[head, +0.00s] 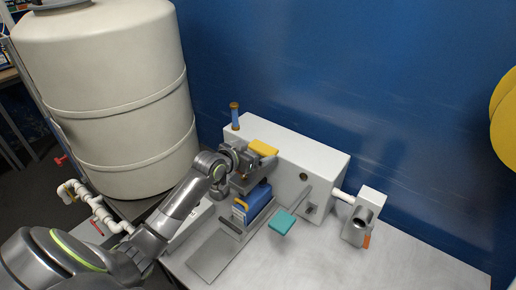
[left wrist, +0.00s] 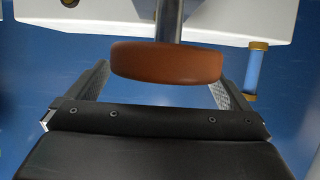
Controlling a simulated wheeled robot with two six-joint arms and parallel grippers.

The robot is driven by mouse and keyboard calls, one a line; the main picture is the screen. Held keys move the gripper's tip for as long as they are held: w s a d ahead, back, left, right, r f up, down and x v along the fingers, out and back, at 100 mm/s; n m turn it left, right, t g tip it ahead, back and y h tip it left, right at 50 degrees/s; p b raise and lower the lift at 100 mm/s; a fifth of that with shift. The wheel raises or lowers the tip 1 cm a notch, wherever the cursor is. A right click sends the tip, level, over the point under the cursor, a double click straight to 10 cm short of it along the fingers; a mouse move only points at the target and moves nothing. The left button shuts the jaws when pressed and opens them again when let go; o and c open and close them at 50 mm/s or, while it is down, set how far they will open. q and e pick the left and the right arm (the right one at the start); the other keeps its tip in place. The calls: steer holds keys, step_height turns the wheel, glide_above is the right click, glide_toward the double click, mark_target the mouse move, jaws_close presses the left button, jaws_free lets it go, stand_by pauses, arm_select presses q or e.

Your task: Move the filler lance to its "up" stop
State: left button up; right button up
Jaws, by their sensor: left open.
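In the left wrist view an orange-brown rounded knob (left wrist: 165,63) sits on a grey metal rod (left wrist: 168,20). It lies between the spread fingers of my left gripper, with gaps on both sides. I cannot tell for sure that this is the filler lance's handle. In the head view my left gripper (head: 249,161) is open in front of the white machine (head: 308,157), close to a yellow block (head: 263,147) and above a blue box (head: 257,202). The gripper hides part of the machine's front there. My right gripper is not in view.
A blue post with a brass cap (head: 235,118) stands at the machine's left end. A teal pad (head: 282,222) on an arm and a small unit with an orange handle (head: 367,241) are to the right. A large cream tank (head: 118,110) stands left. The table's right front is clear.

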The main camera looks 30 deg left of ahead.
arm_select(q)
steer(key=shift+x, duration=1.4)
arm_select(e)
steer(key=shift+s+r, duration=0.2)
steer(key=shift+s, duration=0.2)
arm_select(q)
steer(key=shift+w, duration=0.1)
